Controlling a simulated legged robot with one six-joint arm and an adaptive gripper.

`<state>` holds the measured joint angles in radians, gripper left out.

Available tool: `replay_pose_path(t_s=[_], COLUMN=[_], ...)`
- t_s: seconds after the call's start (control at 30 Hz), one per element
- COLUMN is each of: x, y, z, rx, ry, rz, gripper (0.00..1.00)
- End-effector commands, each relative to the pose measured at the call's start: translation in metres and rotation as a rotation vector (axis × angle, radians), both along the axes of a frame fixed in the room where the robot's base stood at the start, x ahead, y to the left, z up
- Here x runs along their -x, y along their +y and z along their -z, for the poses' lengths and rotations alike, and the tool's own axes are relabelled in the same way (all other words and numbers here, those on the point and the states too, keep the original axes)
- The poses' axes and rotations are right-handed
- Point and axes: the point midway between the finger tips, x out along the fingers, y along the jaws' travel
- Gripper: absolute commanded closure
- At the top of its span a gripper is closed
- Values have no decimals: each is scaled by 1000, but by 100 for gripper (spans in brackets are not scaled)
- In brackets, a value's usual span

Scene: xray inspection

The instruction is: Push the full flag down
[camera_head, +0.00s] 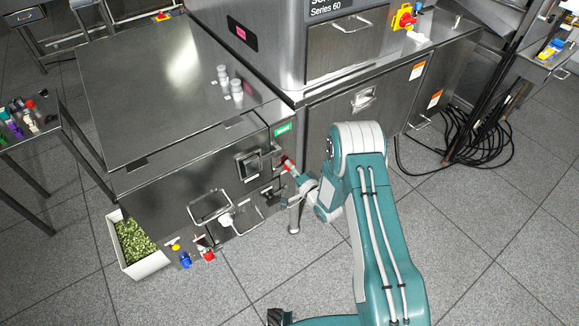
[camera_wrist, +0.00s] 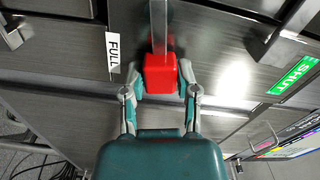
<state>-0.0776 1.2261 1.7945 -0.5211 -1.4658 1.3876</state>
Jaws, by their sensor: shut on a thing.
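The full flag (camera_wrist: 161,76) is a red block at the end of a flat metal bar (camera_wrist: 161,25) in the wrist view. A white label reading FULL (camera_wrist: 113,53) is on the dark metal panel beside it. My gripper (camera_wrist: 161,83) is closed around the red block, one finger on each side. In the head view the red flag (camera_head: 288,163) shows small at the right end of the steel cabinet's front, with my gripper (camera_head: 293,172) at it. My arm hides part of the cabinet behind.
A steel cabinet (camera_head: 165,70) carries small white containers (camera_head: 230,83) on top. Handles (camera_head: 210,206) stick out of its front. A green label (camera_head: 283,130) is near the flag. A white bin (camera_head: 148,265) of green bits and small bottles (camera_head: 185,259) stand on the floor. Black cables (camera_head: 485,140) lie right.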

Motion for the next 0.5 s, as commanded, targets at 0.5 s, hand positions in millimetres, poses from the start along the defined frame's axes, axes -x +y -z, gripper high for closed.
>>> replay_pose_path(t_s=[0.5], x=[-3], y=[-3], z=[11], rx=[-198], ry=[133], rz=[8], gripper=[100])
